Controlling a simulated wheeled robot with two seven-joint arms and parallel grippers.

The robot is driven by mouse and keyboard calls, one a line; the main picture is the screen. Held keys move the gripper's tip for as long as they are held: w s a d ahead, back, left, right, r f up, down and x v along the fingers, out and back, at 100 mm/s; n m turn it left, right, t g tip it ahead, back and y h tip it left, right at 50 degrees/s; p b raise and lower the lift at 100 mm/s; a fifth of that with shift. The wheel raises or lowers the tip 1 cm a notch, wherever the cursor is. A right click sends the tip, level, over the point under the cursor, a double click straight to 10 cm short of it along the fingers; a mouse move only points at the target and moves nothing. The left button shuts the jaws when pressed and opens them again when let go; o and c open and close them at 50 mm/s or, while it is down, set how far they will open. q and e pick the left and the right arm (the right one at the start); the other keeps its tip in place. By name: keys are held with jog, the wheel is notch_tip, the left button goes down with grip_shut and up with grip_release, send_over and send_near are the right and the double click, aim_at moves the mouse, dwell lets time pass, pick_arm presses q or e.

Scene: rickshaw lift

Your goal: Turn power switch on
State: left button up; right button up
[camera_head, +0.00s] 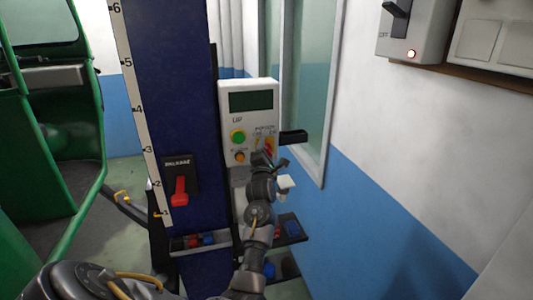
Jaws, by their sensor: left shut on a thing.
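A white control box (248,120) with a dark display, a green button (237,136) and an orange button (239,156) is on the dark blue column. A small red switch (270,146) shows at its lower right. My left gripper (264,161) is shut at this switch, and its fingers partly hide it. Whether the switch is on or off cannot be seen. My right gripper is not in view.
A red handle on a black plate (180,187) is on the column, beside a numbered scale (138,100). A black bar (294,137) juts from the control box. A green vehicle frame (98,130) stands at left. Small shelves (288,229) hold coloured items below.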

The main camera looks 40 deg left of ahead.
pick_arm(q)
jog(key=m+g+h, duration=0.1)
jog(key=m, duration=0.2)
jog(key=shift+s+a+m, duration=0.1)
jog(key=shift+m, duration=0.3)
jog(key=m+g+h, duration=0.1)
jog(key=m, duration=0.2)
jog(key=shift+r, duration=0.15)
jog(key=m+g, duration=0.2)
jog(key=m, duration=0.3)
jog(key=shift+r, duration=0.2)
jog(key=shift+m+g, duration=0.3)
jog(key=shift+g, duration=0.1)
jog(key=o, duration=1)
